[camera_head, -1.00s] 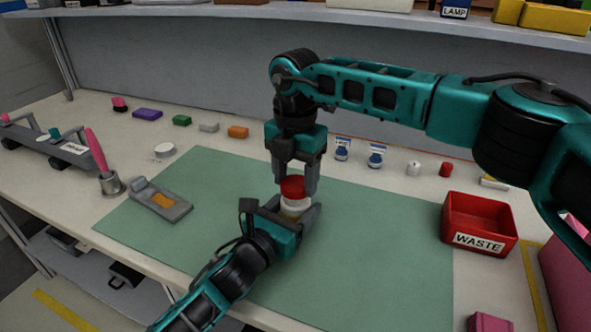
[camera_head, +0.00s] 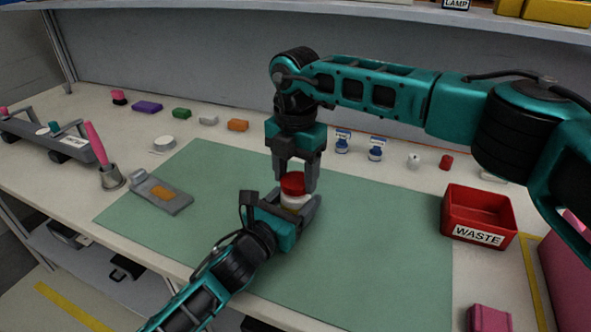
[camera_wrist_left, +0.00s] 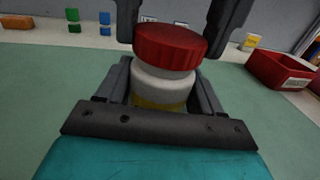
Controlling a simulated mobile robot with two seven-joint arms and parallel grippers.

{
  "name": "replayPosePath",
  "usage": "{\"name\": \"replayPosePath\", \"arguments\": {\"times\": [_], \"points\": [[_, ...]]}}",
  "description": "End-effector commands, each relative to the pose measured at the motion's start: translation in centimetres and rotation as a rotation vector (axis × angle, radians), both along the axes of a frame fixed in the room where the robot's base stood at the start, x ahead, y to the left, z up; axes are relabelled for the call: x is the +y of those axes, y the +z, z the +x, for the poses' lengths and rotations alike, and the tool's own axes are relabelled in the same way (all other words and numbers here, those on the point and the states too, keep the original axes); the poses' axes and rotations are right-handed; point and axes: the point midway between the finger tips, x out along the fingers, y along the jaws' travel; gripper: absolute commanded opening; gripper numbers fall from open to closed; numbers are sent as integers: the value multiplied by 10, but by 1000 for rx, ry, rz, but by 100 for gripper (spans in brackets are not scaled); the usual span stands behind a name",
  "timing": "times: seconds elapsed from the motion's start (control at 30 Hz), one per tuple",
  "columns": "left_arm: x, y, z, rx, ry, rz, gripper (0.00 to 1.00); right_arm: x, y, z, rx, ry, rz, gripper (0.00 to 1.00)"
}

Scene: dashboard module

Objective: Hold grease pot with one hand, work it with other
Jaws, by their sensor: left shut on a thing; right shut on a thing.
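The grease pot has a white body (camera_head: 296,201) with a yellowish lower band and a red lid (camera_head: 293,184). It stands upright over the green mat (camera_head: 370,250). My left gripper (camera_head: 300,210) is shut around the white body from the front left. My right gripper (camera_head: 296,180) points straight down from above, its fingers shut on either side of the red lid. In the left wrist view the red lid (camera_wrist_left: 170,47) looks slightly tilted, with a pale neck showing under it, above the white body (camera_wrist_left: 161,86). The pot's base is hidden by my left gripper.
A red bin marked WASTE (camera_head: 479,215) stands at the right. A grey tray with an orange patch (camera_head: 163,194) lies at the mat's left edge, near a pink-handled brush in a metal cup (camera_head: 110,176). Small blocks and two labelled bottles (camera_head: 375,150) line the back. The mat's front is clear.

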Motion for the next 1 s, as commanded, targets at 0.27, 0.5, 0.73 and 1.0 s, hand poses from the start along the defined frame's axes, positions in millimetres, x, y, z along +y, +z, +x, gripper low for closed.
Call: {"name": "replayPosePath", "arguments": {"times": [0.27,0.5,0.73,1.0], "points": [[0,-1,0,1,0,1,0,0,-4,0,-1,-8,-1,26],[0,-1,0,2,0,1,0,0,-4,0,-1,-296,-1,26],[0,-1,0,2,1,1,0,0,-4,1,-1,-734,0,26],[0,-1,0,2,1,1,0,0,-4,1,-1,-1226,0,26]]}}
